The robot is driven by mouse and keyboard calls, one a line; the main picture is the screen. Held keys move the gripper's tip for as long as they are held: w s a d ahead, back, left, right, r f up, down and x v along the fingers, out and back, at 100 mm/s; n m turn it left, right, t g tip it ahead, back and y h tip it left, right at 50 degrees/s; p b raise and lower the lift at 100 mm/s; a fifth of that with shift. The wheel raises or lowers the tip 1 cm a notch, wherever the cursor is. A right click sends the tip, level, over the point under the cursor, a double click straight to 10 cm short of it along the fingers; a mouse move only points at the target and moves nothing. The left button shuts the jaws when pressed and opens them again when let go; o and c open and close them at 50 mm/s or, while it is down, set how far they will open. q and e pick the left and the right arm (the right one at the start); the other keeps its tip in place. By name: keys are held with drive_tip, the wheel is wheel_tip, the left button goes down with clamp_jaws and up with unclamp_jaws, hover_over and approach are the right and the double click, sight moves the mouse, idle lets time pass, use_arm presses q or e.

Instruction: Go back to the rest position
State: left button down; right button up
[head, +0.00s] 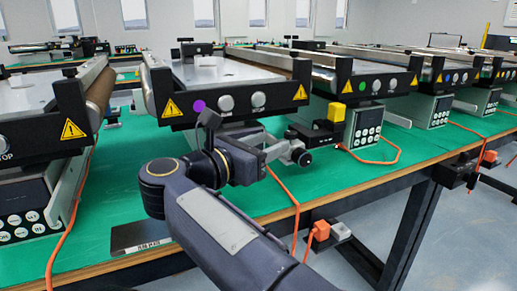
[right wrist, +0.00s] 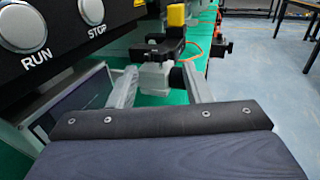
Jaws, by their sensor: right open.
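My right arm comes in from the bottom of the head view. My right gripper (head: 268,146) is over the green table, just in front of the middle conveyor's control panel. In the right wrist view the two fingers of this gripper (right wrist: 160,88) stand well apart, open. A pale block (right wrist: 154,78) shows between and beyond them; I cannot tell whether it lies inside the jaws. Nothing is seen gripped. My left gripper is in neither view.
The middle conveyor (head: 225,70) has a purple button (head: 198,105). A black bracket with a yellow block (head: 337,112) is right of the gripper. An orange cable (head: 283,187) hangs close by. The green table (head: 330,180) has bare room at the front; its wooden edge runs along the right.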

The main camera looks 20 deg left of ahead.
idle(0.4)
drive_tip(key=w+d+r+n+t+y, duration=0.25)
drive_tip(key=w+d+r+n, duration=0.25)
drive_tip(key=w+d+r, duration=0.25)
drive_tip(key=w+d+r+n+t+y, duration=0.1)
drive_tip(key=w+d+r+n+y, duration=0.15)
drive_tip(key=d+n+y, duration=0.85)
drive_tip(key=s+d+f+n+g, duration=0.7)
drive_tip(key=s+d+f+n, duration=0.5)
drive_tip(key=d+f+n, duration=0.4)
drive_tip(key=s+d+f+n+g+h, duration=0.2)
drive_tip(key=s+d+f+n+g, duration=0.15)
drive_tip(key=s+f, duration=0.7)
drive_tip(key=s+d+f+n+g+h, duration=0.1)
drive_tip(key=s+d+f+n+g, duration=0.25)
drive_tip(key=s+f, duration=0.65)
wheel_tip(320, 180, up, 31)
drive_tip(key=p, duration=3.3)
drive_tip(key=shift+r+m+g, duration=0.15)
drive_tip(key=shift+m+g, duration=0.15)
drive_tip(key=shift+g, duration=0.15)
